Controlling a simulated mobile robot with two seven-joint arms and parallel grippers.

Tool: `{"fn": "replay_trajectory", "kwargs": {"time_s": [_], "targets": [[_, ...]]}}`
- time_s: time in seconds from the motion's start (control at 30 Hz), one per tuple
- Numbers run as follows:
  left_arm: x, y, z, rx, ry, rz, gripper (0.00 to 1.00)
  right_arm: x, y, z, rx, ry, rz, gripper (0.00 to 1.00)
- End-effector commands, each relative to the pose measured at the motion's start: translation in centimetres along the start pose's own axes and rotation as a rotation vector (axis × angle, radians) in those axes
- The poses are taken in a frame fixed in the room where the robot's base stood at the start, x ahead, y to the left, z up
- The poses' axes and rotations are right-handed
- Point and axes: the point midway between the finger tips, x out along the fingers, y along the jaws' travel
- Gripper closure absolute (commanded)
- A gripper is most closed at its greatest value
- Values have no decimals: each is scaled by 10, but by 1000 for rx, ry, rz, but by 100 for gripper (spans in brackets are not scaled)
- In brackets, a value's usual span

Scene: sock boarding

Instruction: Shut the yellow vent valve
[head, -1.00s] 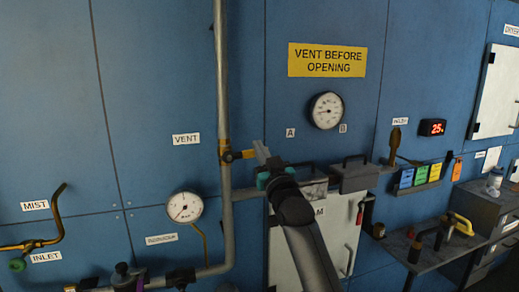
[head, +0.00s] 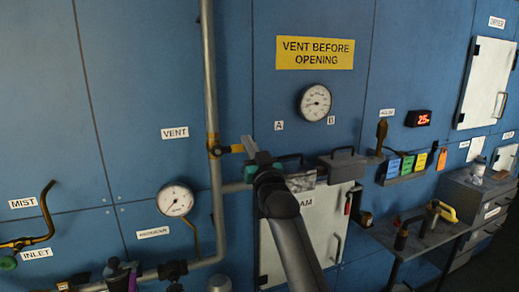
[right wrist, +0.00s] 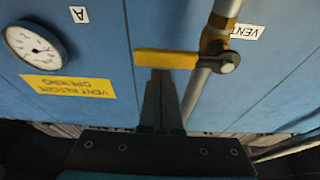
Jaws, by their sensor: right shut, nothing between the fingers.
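The yellow vent valve (head: 234,148) sits on the vertical grey pipe, just right of the VENT label. Its lever points sideways, across the pipe. In the right wrist view the yellow lever (right wrist: 165,59) runs left from the pivot on the pipe. My right gripper (head: 248,145) is at the free end of the lever. Its fingers are shut and empty, and the tips (right wrist: 160,74) lie right at the lever's edge; I cannot tell whether they touch.
The grey pipe (head: 208,80) runs up the blue panel wall. A gauge (head: 315,102) hangs below the yellow VENT BEFORE OPENING sign (head: 315,53). A second gauge (head: 175,200) is lower left. A white door (head: 310,235) stands behind my right arm, with a shelf (head: 425,235) at right.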

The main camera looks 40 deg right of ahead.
Motion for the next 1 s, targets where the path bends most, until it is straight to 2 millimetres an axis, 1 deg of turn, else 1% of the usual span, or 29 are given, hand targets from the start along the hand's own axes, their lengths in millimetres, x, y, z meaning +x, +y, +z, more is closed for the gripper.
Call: {"fn": "replay_trajectory", "kwargs": {"time_s": [0.03, 0.2, 0.23, 0.3, 0.6, 0.7, 0.83, 1.0], "targets": [[-10, 0, -1, 0, 0, 0, 21, 6, 0, -13, -1, 6, 0, 100], [-30, 0, -3, -1, 0, 0, 21, 18, -1, -36, -1, 16, 0, 100], [-23, 0, -1, -1, -1, 0, 21, 8, -1, -30, -1, 16, 0, 100], [-17, 0, 1, -1, -3, 1, 21, -4, -1, -27, 0, 16, -1, 100], [-6, 0, 1, -1, -2, 0, 21, -52, 0, -27, 1, 18, 0, 100], [-3, 0, 1, -1, -2, 0, 21, -65, 0, -28, 0, 18, 1, 100], [-1, 0, 1, -1, -2, 0, 21, -78, 0, -28, 0, 19, 0, 100], [0, 0, 1, -1, -1, 0, 21, -85, 0, -29, 1, 20, 0, 100]]}}
